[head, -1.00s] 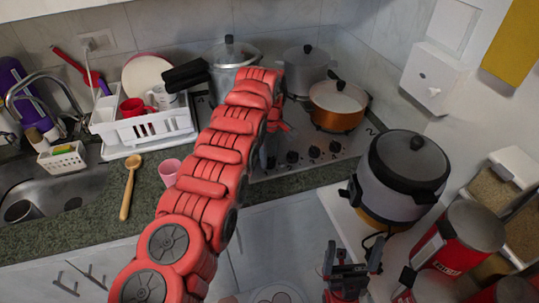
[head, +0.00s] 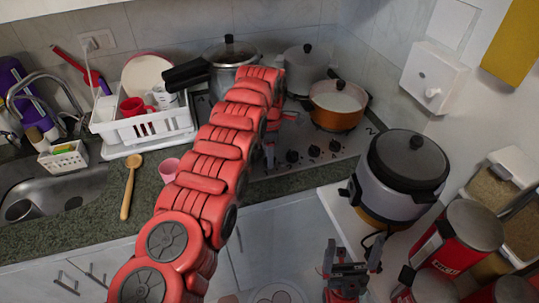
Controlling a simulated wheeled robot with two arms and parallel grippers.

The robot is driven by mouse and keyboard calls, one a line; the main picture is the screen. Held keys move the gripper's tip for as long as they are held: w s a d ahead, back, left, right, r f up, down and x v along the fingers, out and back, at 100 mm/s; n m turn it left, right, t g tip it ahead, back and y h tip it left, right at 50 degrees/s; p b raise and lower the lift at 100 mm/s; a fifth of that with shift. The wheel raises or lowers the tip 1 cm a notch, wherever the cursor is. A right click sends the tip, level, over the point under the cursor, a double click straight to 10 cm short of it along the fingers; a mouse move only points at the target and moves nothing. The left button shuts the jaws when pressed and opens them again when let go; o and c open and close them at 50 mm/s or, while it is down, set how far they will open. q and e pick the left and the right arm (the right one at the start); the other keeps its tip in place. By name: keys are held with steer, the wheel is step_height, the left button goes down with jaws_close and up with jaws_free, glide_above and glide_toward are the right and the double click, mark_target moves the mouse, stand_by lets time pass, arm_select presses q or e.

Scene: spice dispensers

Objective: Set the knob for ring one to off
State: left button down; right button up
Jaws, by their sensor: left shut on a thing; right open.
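The cooktop (head: 345,155) has a row of dark knobs along its front edge. Visible ones are a knob (head: 292,156), a middle knob (head: 314,151) and a right knob (head: 334,146). My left gripper (head: 269,157) is at the left end of this row, mostly hidden behind my red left arm. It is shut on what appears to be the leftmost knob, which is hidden. Which way that knob points cannot be seen. My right gripper (head: 348,262) is open and empty, low in front of the counter, away from the cooktop.
A pressure cooker (head: 232,68), a grey pot (head: 304,65) and a copper pan (head: 337,105) stand on the cooktop. A rice cooker (head: 405,170) stands to the right. A dish rack (head: 150,125), a pink cup (head: 169,168) and a wooden spoon (head: 130,185) are left of my arm.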

arm_select(q)
steer(key=shift+f+n, duration=0.1)
steer(key=shift+n, duration=0.4)
steer(key=shift+c, duration=1.8)
jaws_free()
steer(key=shift+r, duration=0.4)
step_height(320, 180, up, 2)
steer(key=shift+r+p, duration=0.15)
steer(key=shift+p, duration=0.25)
step_height(320, 180, up, 14)
steer(key=p, duration=1.4)
steer(key=shift+r, duration=0.15)
